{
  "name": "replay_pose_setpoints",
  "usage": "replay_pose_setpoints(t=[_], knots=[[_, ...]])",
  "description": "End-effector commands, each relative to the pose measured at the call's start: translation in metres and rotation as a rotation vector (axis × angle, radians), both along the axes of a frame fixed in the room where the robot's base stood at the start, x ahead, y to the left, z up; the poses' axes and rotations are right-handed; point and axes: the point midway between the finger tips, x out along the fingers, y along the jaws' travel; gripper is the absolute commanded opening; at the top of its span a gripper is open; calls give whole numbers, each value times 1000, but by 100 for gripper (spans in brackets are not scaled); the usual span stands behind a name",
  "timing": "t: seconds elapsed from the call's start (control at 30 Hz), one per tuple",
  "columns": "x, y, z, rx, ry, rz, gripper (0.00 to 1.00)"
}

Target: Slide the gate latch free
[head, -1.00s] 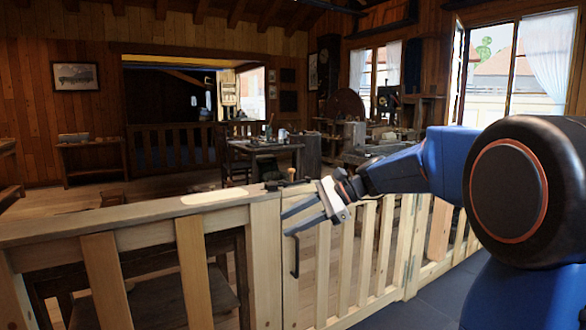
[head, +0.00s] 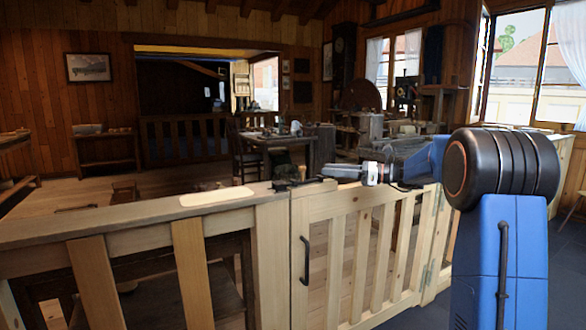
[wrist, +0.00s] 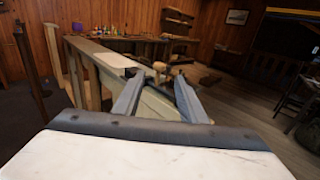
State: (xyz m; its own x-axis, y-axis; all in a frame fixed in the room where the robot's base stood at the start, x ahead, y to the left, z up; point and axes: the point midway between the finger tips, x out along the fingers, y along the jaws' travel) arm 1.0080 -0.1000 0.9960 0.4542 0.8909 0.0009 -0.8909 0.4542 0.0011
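The pale wooden gate (head: 347,205) stands closed in line with the fence post, with a dark pull handle (head: 305,261) on its face. The latch is at the top of the gate beside the post; in the head view my gripper's fingers largely cover it. In the wrist view a tan latch knob (wrist: 159,67) shows just beyond and between the fingertips. My gripper (head: 290,184) is level with the gate's top, pointing left along it. In the wrist view its two fingers (wrist: 159,78) are spread apart, with nothing visibly clamped. Whether they touch the knob I cannot tell.
The fence's top rail (head: 130,217) runs left from the post, with a pale flat sheet (head: 216,196) lying on it. Beyond the fence are a work table (head: 272,142), chairs and a low shelf (head: 106,150). Floor behind the gate is partly open.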

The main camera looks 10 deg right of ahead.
Motion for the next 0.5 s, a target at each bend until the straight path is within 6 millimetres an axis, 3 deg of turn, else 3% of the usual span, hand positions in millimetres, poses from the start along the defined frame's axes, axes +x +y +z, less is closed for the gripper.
replay_pose_setpoints(t=[0.5], knots=[[41, 83, 0, 0, -1, 2, 38]])
